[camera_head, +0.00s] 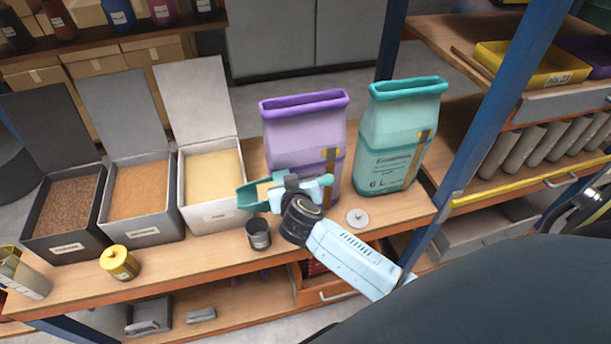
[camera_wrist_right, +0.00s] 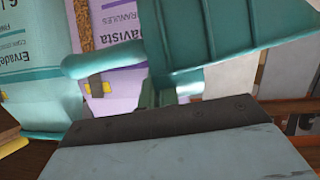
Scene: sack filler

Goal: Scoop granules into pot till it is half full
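My right gripper (camera_head: 296,186) is shut on the handle of a teal scoop (camera_head: 256,194), above the bench. In the right wrist view the scoop (camera_wrist_right: 230,40) is large and close, its handle at the jaws. The scoop hangs by the right front of the white bin (camera_head: 213,213), above and behind a small dark pot (camera_head: 260,241). No granules are visible in the scoop. The pot stands upright with a dark inside; its fill is unclear. The white bin holds cream granules, the grey bin (camera_head: 141,233) tan ones, the black bin (camera_head: 65,246) brown ones. My left gripper is out of view.
A purple sack (camera_head: 304,130) and a teal sack (camera_head: 392,164) stand behind and right of the gripper. A small grey disc-like lid (camera_head: 357,217) lies in front of them. A yellow canister (camera_head: 119,263) stands at the front left. A blue post (camera_head: 470,165) rises at the right.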

